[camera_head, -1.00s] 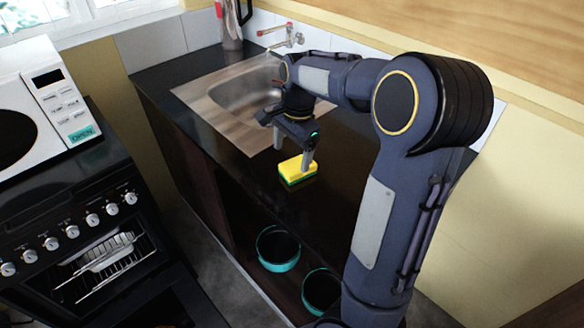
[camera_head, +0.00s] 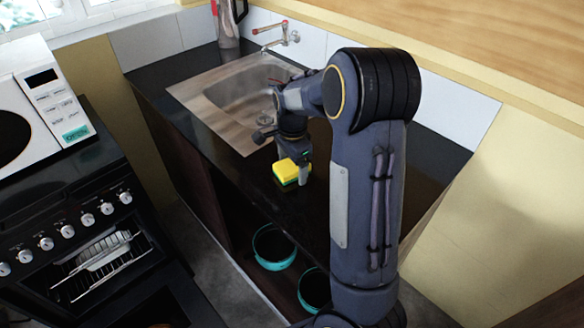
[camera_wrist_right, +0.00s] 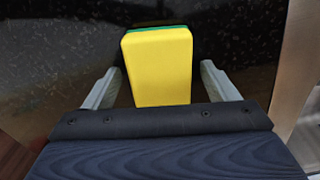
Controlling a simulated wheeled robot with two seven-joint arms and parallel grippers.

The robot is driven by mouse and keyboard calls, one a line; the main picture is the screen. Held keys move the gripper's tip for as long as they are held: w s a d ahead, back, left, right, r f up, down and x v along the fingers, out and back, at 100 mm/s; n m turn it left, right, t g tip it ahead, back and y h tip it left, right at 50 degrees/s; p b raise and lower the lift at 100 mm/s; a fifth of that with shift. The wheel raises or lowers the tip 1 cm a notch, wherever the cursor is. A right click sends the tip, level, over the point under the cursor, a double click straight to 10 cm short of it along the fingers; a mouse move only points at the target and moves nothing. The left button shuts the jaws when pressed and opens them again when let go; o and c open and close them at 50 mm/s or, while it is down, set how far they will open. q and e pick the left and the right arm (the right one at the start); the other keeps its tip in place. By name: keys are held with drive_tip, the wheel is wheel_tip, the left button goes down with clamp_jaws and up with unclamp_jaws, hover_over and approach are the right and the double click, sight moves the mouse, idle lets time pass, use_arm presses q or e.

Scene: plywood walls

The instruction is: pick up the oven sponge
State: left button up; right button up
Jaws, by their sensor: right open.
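The sponge (camera_head: 286,171) is yellow on top with a green underside and lies on the dark counter in front of the sink. In the right wrist view the sponge (camera_wrist_right: 160,65) stands between the two grey fingers, with a gap showing on each side. My right gripper (camera_head: 291,172) is open and low over the counter, its fingers around the sponge. In the right wrist view my right gripper (camera_wrist_right: 163,82) shows both fingers apart. The sponge's near end is hidden by the gripper body. My left gripper is not in view.
A steel sink (camera_head: 240,95) with a red-handled tap (camera_head: 280,35) lies behind the gripper. The dark counter (camera_head: 250,185) is clear around the sponge. Teal-rimmed pots (camera_head: 274,247) stand on the shelf below. An oven (camera_head: 85,230) and white microwave (camera_head: 50,105) are at left.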

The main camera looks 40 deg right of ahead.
drive_tip(key=shift+s, duration=0.1)
drive_tip(key=shift+c, duration=1)
drive_tip(key=c, duration=0.8)
drive_tip(key=shift+a, duration=0.1)
drive_tip(key=shift+c, duration=0.3)
drive_tip(key=shift+w+r, duration=0.1)
drive_tip(key=shift+w, duration=0.1)
drive_tip(key=shift+r, duration=0.6)
drive_tip(key=s+a+r, duration=0.2)
drive_tip(key=a+r, duration=0.3)
drive_tip(key=a, duration=0.1)
drive_tip(key=s+a+r, duration=0.2)
drive_tip(key=a+r, duration=0.4)
drive_tip(key=a, duration=0.1)
drive_tip(key=shift+s+a+r+b, duration=0.15)
drive_tip(key=shift+s+r+b, duration=0.15)
drive_tip(key=shift+b, duration=0.15)
